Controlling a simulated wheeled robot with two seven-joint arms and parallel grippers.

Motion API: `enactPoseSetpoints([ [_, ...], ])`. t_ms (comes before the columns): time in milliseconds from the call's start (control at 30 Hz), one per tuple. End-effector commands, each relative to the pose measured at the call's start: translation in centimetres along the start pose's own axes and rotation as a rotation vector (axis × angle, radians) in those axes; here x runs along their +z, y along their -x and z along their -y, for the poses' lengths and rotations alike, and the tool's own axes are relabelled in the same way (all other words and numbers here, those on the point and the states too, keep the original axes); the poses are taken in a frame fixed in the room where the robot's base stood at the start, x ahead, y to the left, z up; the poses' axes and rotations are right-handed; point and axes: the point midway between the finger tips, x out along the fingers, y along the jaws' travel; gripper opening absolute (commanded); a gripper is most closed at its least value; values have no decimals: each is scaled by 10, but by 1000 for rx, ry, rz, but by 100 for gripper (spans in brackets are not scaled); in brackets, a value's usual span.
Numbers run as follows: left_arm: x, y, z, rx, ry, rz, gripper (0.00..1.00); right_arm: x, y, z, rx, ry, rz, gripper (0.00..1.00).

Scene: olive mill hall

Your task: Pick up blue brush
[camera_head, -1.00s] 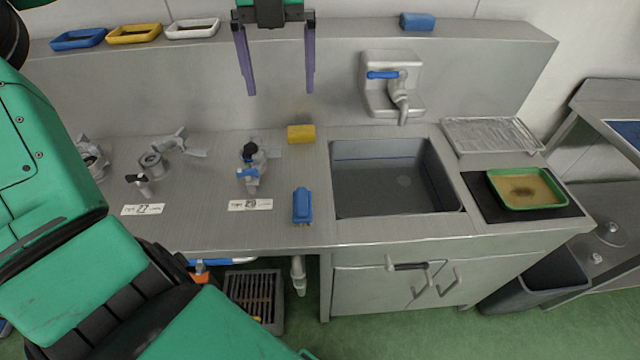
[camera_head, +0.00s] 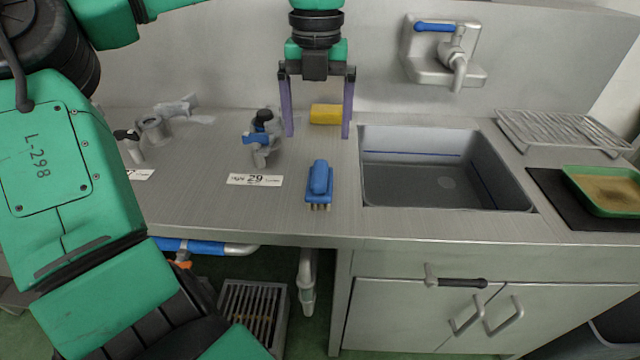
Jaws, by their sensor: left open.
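The blue brush (camera_head: 319,184) lies on the steel counter, left of the sink and near the front edge, with its pale bristles showing at the near end. My left gripper (camera_head: 316,136) is open and empty, its two purple fingers pointing down behind the brush in the picture. The brush is apart from the fingers. A yellow block (camera_head: 326,114), perhaps a sponge, shows between the fingers near the wall; I cannot tell whether it lies between them in depth. My right gripper is not in view.
The sink (camera_head: 440,170) is right of the brush. A tap (camera_head: 455,60) is on the wall. A green tray (camera_head: 605,190) sits far right. The counter around the brush is clear.

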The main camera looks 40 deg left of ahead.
Motion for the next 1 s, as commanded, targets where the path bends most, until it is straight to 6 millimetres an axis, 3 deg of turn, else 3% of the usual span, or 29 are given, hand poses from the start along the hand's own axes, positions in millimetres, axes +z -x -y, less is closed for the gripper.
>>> enactPoseSetpoints([
  [200, -1, -56, 0, -1, -2, -4, 98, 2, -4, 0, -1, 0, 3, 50],
  [600, 0, -120, 4, -1, -1, -5, 98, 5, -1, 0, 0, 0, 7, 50],
  [867, 1, -128, 4, -1, 0, -1, 98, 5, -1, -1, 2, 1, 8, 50],
  [1000, 1, -128, 4, -1, 0, -1, 48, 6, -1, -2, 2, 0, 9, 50],
])
